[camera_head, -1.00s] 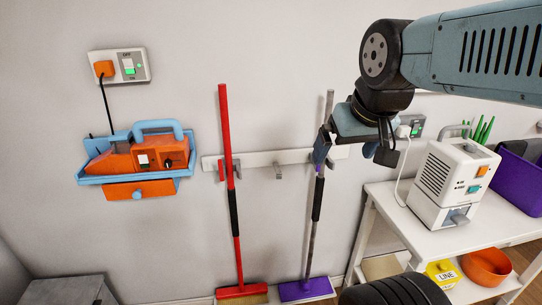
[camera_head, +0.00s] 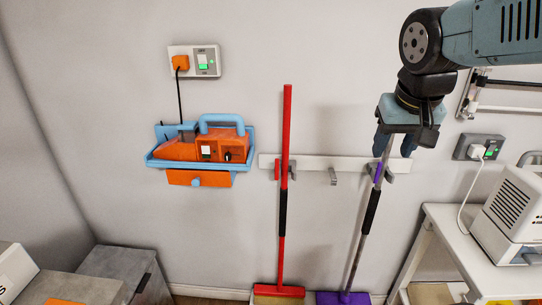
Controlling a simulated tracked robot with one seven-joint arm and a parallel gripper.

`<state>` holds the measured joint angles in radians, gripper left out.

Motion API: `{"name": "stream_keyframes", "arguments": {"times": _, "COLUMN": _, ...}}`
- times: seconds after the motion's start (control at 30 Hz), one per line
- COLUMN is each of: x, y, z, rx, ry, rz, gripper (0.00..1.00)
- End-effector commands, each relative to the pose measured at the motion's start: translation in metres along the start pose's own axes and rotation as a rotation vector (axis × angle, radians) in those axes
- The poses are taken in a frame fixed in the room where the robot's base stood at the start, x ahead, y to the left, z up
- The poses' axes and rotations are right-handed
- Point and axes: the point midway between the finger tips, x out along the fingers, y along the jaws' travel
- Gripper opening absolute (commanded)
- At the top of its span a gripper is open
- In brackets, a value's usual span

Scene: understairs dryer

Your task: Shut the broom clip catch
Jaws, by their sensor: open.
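A white broom clip rail (camera_head: 312,163) is fixed to the wall. A red broom (camera_head: 283,200) stands upright in its left clip, which has small red and grey parts. I cannot tell whether either catch is open. My gripper (camera_head: 394,147) is open, fingers pointing down, just above the right clip and in front of the grey handle's top. Contact cannot be told.
A blue and orange wall unit (camera_head: 205,150) hangs left, with a corded switch socket (camera_head: 194,62) above it. A white table (camera_head: 440,225) with a white machine (camera_head: 510,215) stands right. Grey boxes (camera_head: 125,268) fill the lower left.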

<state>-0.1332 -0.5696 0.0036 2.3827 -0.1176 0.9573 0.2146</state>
Motion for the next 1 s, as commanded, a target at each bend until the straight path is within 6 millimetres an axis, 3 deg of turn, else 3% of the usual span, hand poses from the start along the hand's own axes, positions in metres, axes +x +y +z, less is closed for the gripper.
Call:
{"name": "stream_keyframes", "arguments": {"times": 0.07, "x": 0.004, "y": -0.009, "z": -0.013, "rx": -0.003, "ry": -0.023, "rz": 0.015, "gripper": 0.40}}
{"name": "stream_keyframes", "arguments": {"times": 0.47, "x": 0.028, "y": -0.058, "z": -0.072, "rx": 0.008, "ry": -0.096, "rz": 0.121, "gripper": 0.01}}
{"name": "stream_keyframes", "arguments": {"times": 1.0, "x": 0.076, "y": -0.161, "z": -0.132, "rx": 0.015, "ry": -0.093, "rz": 0.292, "gripper": 0.00}}
